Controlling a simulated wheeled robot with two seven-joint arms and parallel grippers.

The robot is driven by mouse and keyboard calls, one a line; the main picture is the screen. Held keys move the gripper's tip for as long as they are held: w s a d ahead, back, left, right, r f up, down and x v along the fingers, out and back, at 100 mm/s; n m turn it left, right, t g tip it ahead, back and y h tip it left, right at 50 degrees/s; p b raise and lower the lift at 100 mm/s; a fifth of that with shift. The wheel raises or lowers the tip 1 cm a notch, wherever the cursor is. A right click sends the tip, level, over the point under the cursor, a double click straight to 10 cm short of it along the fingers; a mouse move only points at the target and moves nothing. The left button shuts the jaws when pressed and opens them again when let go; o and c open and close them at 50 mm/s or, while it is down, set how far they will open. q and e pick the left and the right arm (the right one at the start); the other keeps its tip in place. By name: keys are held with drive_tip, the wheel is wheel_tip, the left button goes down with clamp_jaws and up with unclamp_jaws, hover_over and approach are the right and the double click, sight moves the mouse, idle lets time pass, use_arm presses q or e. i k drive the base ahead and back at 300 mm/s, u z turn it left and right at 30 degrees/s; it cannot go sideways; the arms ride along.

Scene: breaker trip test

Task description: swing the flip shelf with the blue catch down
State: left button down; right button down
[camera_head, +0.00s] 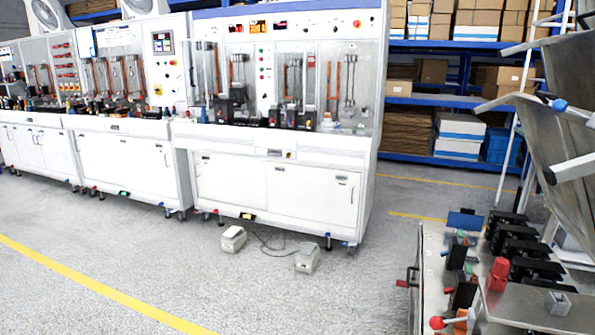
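A cart with flip shelves stands at the right edge, cut off by the frame. Large grey metal shelf panels (560,135) are tilted up there, one above another. Neither of my grippers is in view.
White test benches (275,185) line the left and middle. Two pale foot pedals (307,258) with a cable lie on the floor. Blue racks with boxes (460,133) stand behind.

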sight(560, 146)
drive_tip(key=z, duration=1.3)
drive_tip(key=k, duration=0.6)
drive_tip(key=u, duration=1)
drive_tip(key=i, duration=1.85)
drive_tip(key=u, duration=0.2)
drive_tip(key=i, duration=1.8)
drive_tip(key=z, duration=0.9)
